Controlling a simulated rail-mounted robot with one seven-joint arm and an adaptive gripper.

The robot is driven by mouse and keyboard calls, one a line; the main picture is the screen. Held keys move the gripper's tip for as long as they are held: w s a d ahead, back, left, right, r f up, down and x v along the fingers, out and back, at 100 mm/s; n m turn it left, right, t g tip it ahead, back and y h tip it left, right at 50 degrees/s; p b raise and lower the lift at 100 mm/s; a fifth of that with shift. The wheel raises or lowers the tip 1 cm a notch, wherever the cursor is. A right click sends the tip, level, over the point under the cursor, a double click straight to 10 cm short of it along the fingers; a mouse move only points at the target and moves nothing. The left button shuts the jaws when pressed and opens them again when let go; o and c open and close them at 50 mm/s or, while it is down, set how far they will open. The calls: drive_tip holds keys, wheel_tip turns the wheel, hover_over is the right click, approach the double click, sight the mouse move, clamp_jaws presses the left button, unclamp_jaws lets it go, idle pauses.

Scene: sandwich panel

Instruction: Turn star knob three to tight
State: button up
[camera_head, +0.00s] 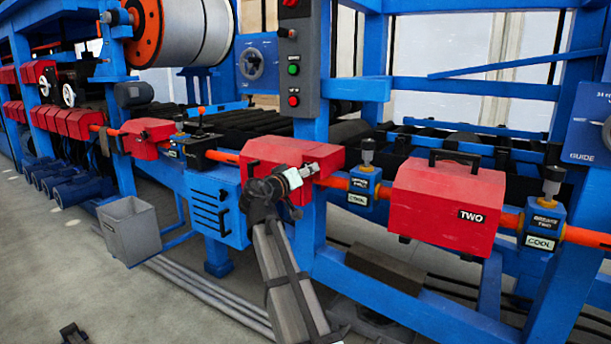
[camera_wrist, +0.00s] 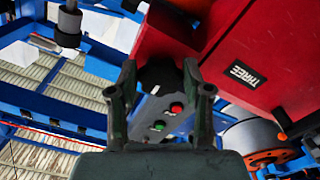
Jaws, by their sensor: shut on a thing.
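The red box labelled THREE (camera_wrist: 285,60) fills the upper right of the wrist view. A dark star knob (camera_wrist: 160,76) sits beside its lower edge, partly hidden between the fingers. My gripper (camera_wrist: 159,82) has one finger on each side of the knob and is shut on it. I cannot make out the knob's marking or how far it is turned. In the head view, the red box (camera_head: 270,149) on the orange pipe, in front of the blue post, appears to be the same one. My arm's end covers its lower front there, and the knob is hidden.
Red box TWO (camera_head: 440,205) hangs on the orange pipe to the right, between blue blocks marked COOL (camera_head: 541,222). A button panel (camera_head: 296,70) is on the post above. A grey bin (camera_head: 128,232) stands on the floor at left. The floor in front is mostly clear.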

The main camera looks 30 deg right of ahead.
drive_tip(key=o, duration=1.1)
drive_tip(key=shift+o, duration=0.2)
drive_tip(key=v, duration=1.2)
